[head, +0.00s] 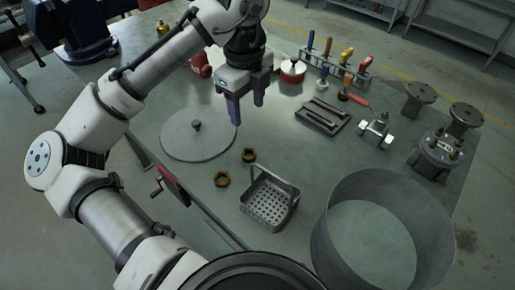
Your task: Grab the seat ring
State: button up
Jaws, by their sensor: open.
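Two small brass-coloured rings lie on the table: one ring (249,155) near the round plate's right edge, and another ring (222,179) closer to me. Either may be the seat ring; I cannot tell which from this view. My gripper (247,113) is open, with its two dark fingers pointing down and nothing seen between them. It is above the table, beyond both rings in the picture and apart from them.
A round grey plate with a knob (185,138) lies left of the rings. A perforated metal basket (263,207) stands right of them, near a large open cylinder (338,245). A dark tray (322,117), tool rack (350,73) and valve parts (437,153) stand farther right.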

aim_at(249, 157)
jog(key=f, duration=1.4)
jog(key=shift+s, duration=0.2)
jog(key=c, duration=1)
